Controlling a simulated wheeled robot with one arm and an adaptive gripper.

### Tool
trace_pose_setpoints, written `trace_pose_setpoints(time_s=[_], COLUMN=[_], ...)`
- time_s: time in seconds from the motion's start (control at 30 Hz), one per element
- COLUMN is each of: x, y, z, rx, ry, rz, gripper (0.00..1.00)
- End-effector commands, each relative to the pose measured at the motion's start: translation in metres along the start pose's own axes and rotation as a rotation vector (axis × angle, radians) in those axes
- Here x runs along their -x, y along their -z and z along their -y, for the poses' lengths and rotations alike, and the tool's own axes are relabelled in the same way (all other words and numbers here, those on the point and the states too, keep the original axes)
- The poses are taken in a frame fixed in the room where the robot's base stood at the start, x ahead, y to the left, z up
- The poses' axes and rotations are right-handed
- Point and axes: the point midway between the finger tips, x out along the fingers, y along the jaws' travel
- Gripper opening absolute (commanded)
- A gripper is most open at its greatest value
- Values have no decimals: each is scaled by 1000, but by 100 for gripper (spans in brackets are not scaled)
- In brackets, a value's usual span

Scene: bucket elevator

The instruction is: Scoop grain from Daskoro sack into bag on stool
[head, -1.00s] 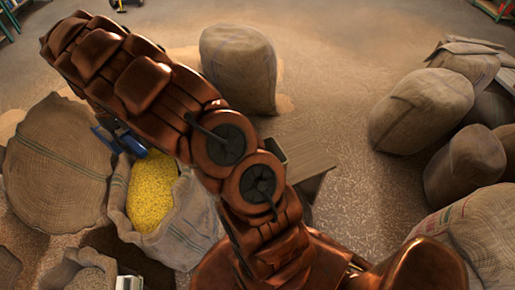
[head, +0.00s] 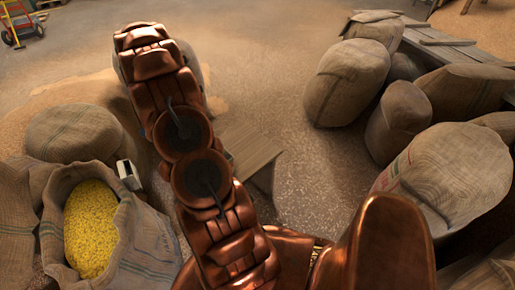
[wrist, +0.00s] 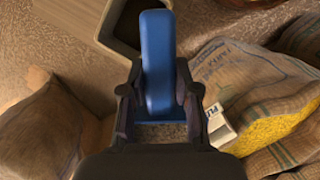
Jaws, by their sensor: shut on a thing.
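My gripper (wrist: 160,98) is shut on the blue handle of a scoop (wrist: 158,60) in the wrist view. A speckled grey-brown strip shows at the scoop's lower end; I cannot tell whether it is grain or floor. In the head view my arm hides gripper and scoop. An open sack of yellow grain (head: 128,240) stands at the left; it also shows at the right of the wrist view (wrist: 292,150). The wooden stool (head: 252,150) is right of my arm. No Daskoro name is readable.
A white label card (head: 126,172) stands near the yellow grain; only "PL" is legible in the wrist view. A closed sack (head: 72,133) sits behind the yellow sack. Several full sacks (head: 345,82) crowd the right. Open floor (head: 270,60) lies at the back centre.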

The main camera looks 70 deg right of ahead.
Motion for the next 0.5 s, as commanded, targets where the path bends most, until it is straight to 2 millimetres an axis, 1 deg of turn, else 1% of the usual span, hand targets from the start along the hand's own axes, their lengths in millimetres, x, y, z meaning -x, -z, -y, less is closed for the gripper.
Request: trace_pose_setpoints(time_s=[0.03, 0.1, 0.17, 0.2, 0.27, 0.3, 0.5], x=[-20, -41, -59, -71, -90, -103, -164], y=[-14, -33, -51, -63, -81, -94, -155], z=[-13, -32, -45, -53, -65, -72, -98], rx=[5, 20, 35, 46, 63, 74, 135], ry=[2, -4, -8, -9, -16, -18, -34], rz=[2, 1, 3, 4, 4, 4, 8], gripper=[0, 0, 0, 0, 0, 0, 0])
